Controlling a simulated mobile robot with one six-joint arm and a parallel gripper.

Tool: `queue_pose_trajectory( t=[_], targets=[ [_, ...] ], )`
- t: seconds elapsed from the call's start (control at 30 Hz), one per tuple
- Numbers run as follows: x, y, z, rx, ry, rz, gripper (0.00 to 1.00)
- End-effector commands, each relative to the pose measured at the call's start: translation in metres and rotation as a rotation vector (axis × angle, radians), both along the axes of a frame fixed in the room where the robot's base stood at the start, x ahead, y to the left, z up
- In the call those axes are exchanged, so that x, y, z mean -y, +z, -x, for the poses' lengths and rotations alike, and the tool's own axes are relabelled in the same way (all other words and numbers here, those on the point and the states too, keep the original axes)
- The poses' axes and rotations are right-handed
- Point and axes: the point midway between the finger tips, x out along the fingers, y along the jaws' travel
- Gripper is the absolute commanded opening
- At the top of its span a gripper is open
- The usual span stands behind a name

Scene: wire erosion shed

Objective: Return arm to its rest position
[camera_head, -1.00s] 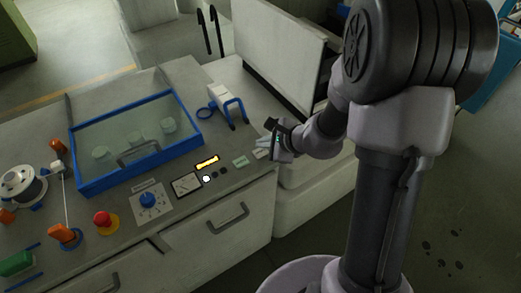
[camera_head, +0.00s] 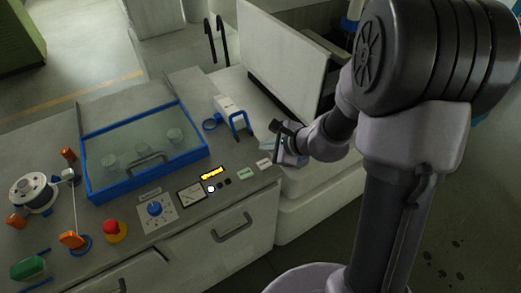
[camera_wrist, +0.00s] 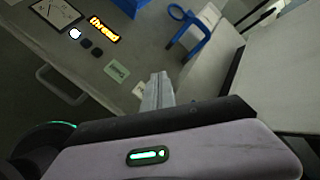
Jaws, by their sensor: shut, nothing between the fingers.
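My gripper (camera_head: 268,146) is at the right end of the machine's worktop in the head view, near the front right corner and right of the small labels. In the wrist view my gripper (camera_wrist: 157,92) shows its fingers together with nothing between them. My arm bends down from the upper right in the head view. I cannot tell the exact height of the fingertips above the surface.
A blue-framed clear cover (camera_head: 146,160) lies on the worktop. A white block with a blue bracket (camera_head: 240,124) stands just behind my gripper, and an upright pale panel (camera_head: 290,55) stands beyond. An emergency button (camera_head: 116,229), a dial (camera_head: 155,209) and a spool (camera_head: 35,190) are further left.

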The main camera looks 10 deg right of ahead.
Motion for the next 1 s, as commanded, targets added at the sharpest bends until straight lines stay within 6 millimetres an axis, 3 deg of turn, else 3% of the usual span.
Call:
queue_pose_trajectory(
  t=[0.17,0.27,0.33,0.43,0.5,0.63,0.8,1.0],
  targets=[
    [-0.006,0.008,0.002,0.017,0.034,0.010,0.00],
    [-0.038,0.047,0.019,0.098,0.218,0.071,0.00],
    [-0.071,0.084,0.054,0.175,0.439,0.168,0.00],
    [-0.098,0.114,0.126,0.247,0.753,0.379,0.00],
    [-0.095,0.119,0.172,0.265,0.918,0.555,0.00],
    [-0.067,0.120,0.225,0.258,1.078,0.845,0.00],
    [-0.045,0.122,0.244,0.239,1.121,0.998,0.00],
    [-0.044,0.123,0.244,0.237,1.121,1.002,0.00]
  ],
)
